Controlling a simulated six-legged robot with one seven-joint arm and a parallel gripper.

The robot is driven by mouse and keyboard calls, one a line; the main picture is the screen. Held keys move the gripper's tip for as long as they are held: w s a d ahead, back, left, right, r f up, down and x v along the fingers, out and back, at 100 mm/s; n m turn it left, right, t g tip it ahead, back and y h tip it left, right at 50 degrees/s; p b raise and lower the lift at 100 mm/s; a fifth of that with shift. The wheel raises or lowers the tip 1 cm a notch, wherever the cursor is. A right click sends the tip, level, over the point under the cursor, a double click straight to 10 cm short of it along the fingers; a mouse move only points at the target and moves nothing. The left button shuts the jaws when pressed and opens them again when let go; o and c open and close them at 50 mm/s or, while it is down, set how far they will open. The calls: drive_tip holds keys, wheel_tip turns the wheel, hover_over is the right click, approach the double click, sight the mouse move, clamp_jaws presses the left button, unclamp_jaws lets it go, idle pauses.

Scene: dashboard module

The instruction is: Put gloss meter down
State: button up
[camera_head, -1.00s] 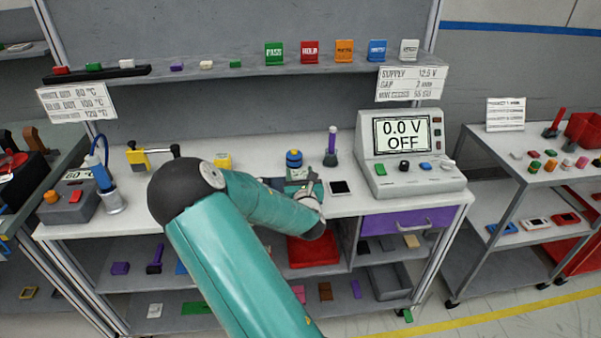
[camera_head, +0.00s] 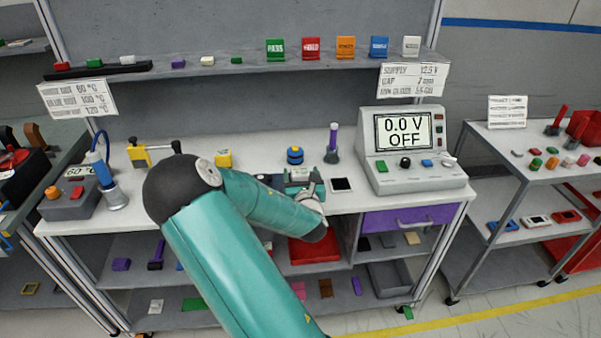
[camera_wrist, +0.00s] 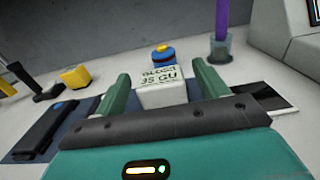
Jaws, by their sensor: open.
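The gloss meter is a pale block (camera_wrist: 164,88) with "GLOSS 35 GU" printed on its top face. My gripper (camera_wrist: 160,82) is open, with one finger on each side of the block and a visible gap at each side. In the head view my gripper (camera_head: 302,181) is at the bench's front middle, and the meter is mostly hidden by it. The meter's lower part is hidden by the gripper body in the wrist view.
A blue round piece with an orange top (camera_wrist: 162,55) stands just behind the meter. A purple tool in a holder (camera_head: 332,146) and a power supply reading 0.0 V OFF (camera_head: 415,155) stand to the right. A dark-faced square (camera_head: 342,185) lies right of my gripper.

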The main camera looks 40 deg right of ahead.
drive_tip(key=v, duration=1)
drive_tip(key=shift+a, duration=0.2)
